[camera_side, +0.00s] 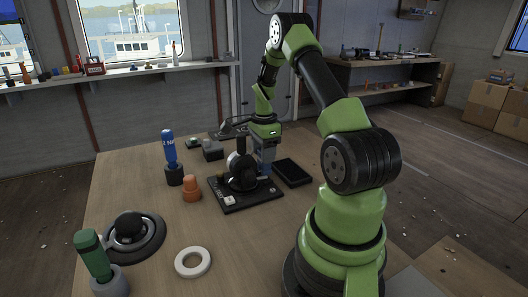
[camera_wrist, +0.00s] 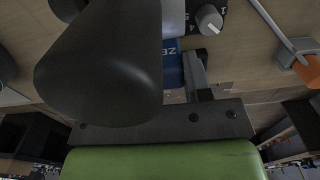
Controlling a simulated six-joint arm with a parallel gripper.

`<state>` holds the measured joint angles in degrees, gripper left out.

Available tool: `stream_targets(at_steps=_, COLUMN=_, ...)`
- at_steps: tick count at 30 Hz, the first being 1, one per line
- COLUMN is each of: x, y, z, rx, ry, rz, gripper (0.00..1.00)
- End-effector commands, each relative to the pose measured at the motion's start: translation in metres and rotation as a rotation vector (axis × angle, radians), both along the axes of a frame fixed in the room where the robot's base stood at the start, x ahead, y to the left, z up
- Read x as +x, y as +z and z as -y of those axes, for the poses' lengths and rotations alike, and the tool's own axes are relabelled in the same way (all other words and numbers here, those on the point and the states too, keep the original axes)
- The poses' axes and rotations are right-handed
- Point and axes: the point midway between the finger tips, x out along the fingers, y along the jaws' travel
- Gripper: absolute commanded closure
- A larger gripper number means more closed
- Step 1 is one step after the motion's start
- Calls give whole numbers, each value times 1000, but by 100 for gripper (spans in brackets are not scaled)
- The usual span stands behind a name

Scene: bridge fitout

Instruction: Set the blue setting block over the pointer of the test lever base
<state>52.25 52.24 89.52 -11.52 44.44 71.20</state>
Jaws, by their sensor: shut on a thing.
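My gripper (camera_side: 265,146) points down at the right rear of the test lever base (camera_side: 236,203), a black plate carrying a dark round lever housing (camera_side: 243,170). It is shut on the blue setting block (camera_side: 265,168), which is upright beside the housing. In the wrist view the block (camera_wrist: 172,66) shows as a blue face with white letters, partly hidden by a large dark rounded form (camera_wrist: 100,70). A grey finger (camera_wrist: 198,72) is beside it. I cannot make out the pointer or whether the block touches the base.
A black tray (camera_side: 292,173) lies right of the base. A blue driver (camera_side: 169,150) in a dark holder and an orange stepped piece (camera_side: 191,188) stand left. A black dished wheel (camera_side: 132,236), a green-handled tool (camera_side: 94,255) and a white ring (camera_side: 193,262) are in front.

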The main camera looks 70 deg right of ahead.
Motion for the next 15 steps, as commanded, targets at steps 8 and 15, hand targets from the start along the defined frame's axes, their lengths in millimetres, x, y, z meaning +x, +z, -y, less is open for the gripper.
stream_targets(at_steps=8, x=0, y=-3, z=0, rx=1, ry=0, rz=-1, gripper=87)
stream_targets(at_steps=15, x=0, y=-15, z=0, rx=1, ry=0, rz=-1, gripper=87)
